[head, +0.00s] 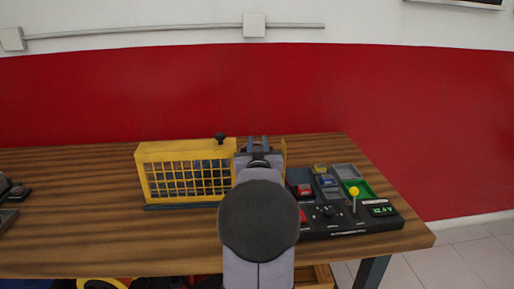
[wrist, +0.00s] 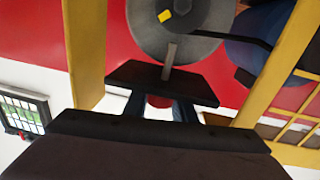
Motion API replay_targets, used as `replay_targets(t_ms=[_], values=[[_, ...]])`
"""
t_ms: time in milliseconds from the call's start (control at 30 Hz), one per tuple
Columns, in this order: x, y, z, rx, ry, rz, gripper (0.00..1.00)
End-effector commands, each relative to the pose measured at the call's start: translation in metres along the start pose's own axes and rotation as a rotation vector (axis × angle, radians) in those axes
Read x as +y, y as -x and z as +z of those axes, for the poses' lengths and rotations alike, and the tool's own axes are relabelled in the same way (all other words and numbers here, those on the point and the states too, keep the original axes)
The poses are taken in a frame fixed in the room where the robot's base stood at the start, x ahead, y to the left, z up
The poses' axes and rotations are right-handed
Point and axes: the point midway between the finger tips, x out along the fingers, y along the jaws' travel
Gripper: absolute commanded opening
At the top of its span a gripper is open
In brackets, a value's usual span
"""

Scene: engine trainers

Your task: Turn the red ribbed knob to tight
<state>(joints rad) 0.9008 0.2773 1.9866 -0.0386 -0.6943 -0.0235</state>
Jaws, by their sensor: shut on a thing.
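In the wrist view my gripper (wrist: 160,108) has its two blue-grey fingers close on either side of a small rounded red piece, the red knob (wrist: 160,101). Its ribs cannot be made out, and most of it is hidden by the fingers and a dark plate in front. In the head view my gripper (head: 258,143) is at the right end of the yellow mesh guard, and my arm hides the knob. Where the knob points cannot be read.
The yellow mesh guard (head: 175,153) stands on the wooden table (head: 90,215); its yellow posts (wrist: 86,50) flank my gripper. A grey disc (wrist: 150,35) with a yellow mark is close by. A black control panel (head: 350,228) with a yellow-topped lever is at right. The table's left is mostly clear.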

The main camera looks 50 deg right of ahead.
Motion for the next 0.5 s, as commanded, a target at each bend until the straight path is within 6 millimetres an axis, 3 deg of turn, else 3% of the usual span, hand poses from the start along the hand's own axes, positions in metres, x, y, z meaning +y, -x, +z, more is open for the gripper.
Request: replay_targets(t_ms=[200,233,300,500], values=[[0.0002,-0.0001,-0.0026,0.004,0.0,0.0,0.01],[0.0002,-0.0001,-0.0026,0.004,0.0,0.0,0.26],[0.0002,-0.0001,-0.0024,0.003,0.0,0.0,0.42],[0.0,0.0,-0.0011,0.001,0.0,-0.001,0.42]])
